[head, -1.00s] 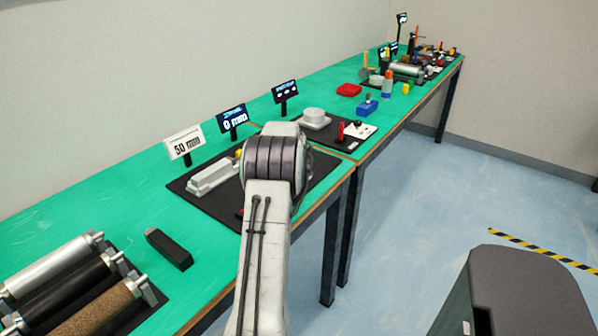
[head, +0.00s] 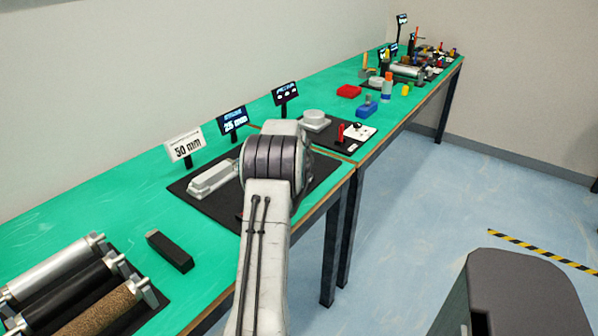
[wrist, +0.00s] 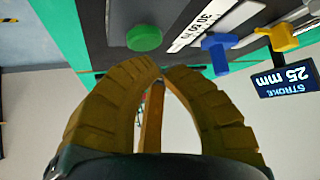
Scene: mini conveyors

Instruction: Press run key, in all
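A round green button (wrist: 144,38), which looks like the run key, shows in the wrist view on a dark panel. My gripper (wrist: 162,72) shows in the wrist view with its two ribbed fingers meeting at the tips. The tips are just short of the button in the picture; I cannot tell whether they touch it. No object shows between the tips. A dark display (wrist: 285,79) reads STROKE 25 mm; it also shows in the head view (head: 233,122). In the head view my arm hides the gripper and the button.
A blue knob (wrist: 219,52), a yellow knob (wrist: 279,38) and a white scale (wrist: 203,24) lie beside the button. Rollers (head: 60,268) and a black block (head: 169,250) are nearer.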

